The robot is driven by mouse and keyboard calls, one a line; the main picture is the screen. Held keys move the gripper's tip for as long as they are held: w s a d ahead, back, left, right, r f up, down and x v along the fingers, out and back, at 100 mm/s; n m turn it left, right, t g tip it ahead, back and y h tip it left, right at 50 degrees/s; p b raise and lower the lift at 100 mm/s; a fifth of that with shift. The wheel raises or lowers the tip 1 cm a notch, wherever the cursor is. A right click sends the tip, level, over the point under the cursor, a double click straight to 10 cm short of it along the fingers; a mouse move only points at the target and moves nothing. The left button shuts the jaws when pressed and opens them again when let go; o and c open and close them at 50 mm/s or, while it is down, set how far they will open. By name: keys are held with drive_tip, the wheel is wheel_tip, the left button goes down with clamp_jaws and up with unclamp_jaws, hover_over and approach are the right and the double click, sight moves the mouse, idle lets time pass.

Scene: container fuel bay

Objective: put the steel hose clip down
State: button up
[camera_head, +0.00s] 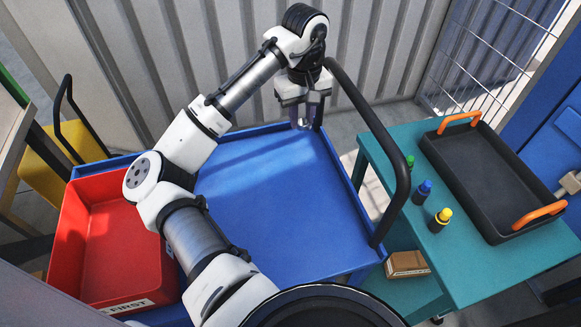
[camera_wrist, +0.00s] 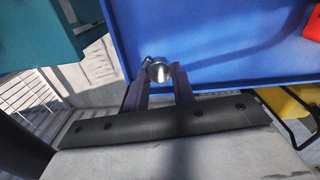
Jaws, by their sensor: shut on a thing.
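The steel hose clip (camera_wrist: 158,71) is a small shiny metal ring between my fingertips in the wrist view. My gripper (camera_wrist: 159,82) is shut on it. In the head view my gripper (camera_head: 303,120) points down at the far edge of the blue cart top (camera_head: 270,195), near its far right corner. The clip is small and hard to make out there. I cannot tell whether the clip touches the cart top or hangs above it.
A red bin (camera_head: 120,245) stands on the cart's left. The black handle (camera_head: 375,130) rises on its right. A teal table (camera_head: 475,245) at right bears a black tray (camera_head: 490,175) with orange handles and small bottles with green, blue (camera_head: 422,191) and yellow caps. The cart's middle is clear.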

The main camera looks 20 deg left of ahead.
sight(300, 165)
wheel_tip(300, 165, down, 15)
drive_tip(key=shift+r, duration=0.2)
idle(0.3)
drive_tip(key=o, duration=0.5)
drive_tip(key=shift+f, duration=0.1)
drive_tip(key=o, duration=0.4)
drive_tip(key=shift+o, duration=0.2)
wheel_tip(300, 165, up, 12)
drive_tip(key=shift+r, duration=0.15)
